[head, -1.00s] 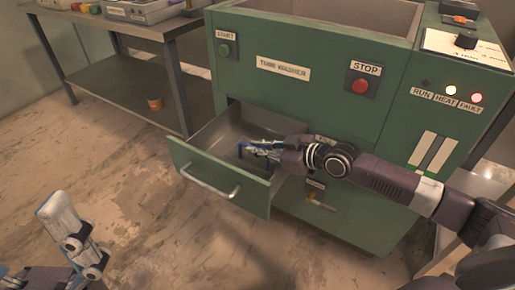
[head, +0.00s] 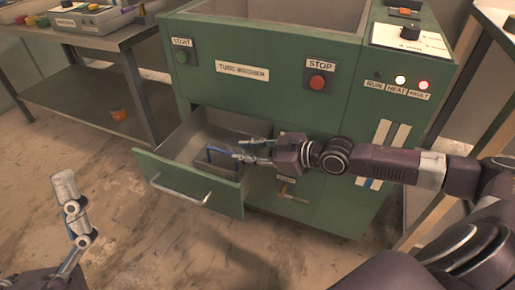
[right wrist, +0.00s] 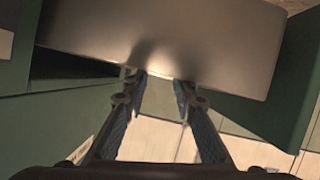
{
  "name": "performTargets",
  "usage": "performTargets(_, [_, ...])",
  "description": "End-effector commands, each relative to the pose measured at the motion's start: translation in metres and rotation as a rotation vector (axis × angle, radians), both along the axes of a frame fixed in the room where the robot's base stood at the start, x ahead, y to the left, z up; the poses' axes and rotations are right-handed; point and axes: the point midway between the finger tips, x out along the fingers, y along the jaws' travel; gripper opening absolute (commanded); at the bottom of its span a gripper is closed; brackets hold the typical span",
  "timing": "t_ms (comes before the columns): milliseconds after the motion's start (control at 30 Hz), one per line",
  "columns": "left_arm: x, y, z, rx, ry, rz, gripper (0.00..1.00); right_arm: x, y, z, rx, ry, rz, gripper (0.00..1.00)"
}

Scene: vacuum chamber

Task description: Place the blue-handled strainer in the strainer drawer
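The blue-handled strainer (head: 222,152) lies inside the open drawer (head: 190,187) of the green washer. Its blue handle shows clearly; its darker body is hard to make out. My right gripper (head: 237,150) is over the right side of the drawer, just right of the handle, with its fingers apart. In the right wrist view my right gripper (right wrist: 160,82) is open, with nothing between its fingers. My left gripper (head: 68,190) is at the lower left, away from the drawer; its finger opening is unclear.
The green washer (head: 260,105) has START and STOP buttons and lit lamps. A small handle (head: 290,194) shows below the drawer's right side. A grey bench (head: 80,98) with trays stands at the left, with an orange cup (head: 118,115) on its lower shelf. The floor in front is clear.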

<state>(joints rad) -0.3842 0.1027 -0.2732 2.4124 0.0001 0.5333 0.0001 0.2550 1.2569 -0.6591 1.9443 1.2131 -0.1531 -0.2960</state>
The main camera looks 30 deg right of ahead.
Motion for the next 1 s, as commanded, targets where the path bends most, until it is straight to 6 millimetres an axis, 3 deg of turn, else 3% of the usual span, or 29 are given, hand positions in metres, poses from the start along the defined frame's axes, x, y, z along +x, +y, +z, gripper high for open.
performTargets(100, [0.016,-0.003,-0.009,0.027,0.085,0.004,0.97,-0.016,-0.01,0.008,-0.006,0.003,0.001,0.25])
performTargets(400, [0.021,-0.004,-0.014,0.035,0.111,0.006,0.97,-0.033,-0.022,0.016,-0.002,0.001,0.001,0.25])
performTargets(1000, [0.022,-0.004,-0.015,0.036,0.115,0.006,0.97,-0.035,-0.022,0.017,0.001,0.001,0.0,0.25])
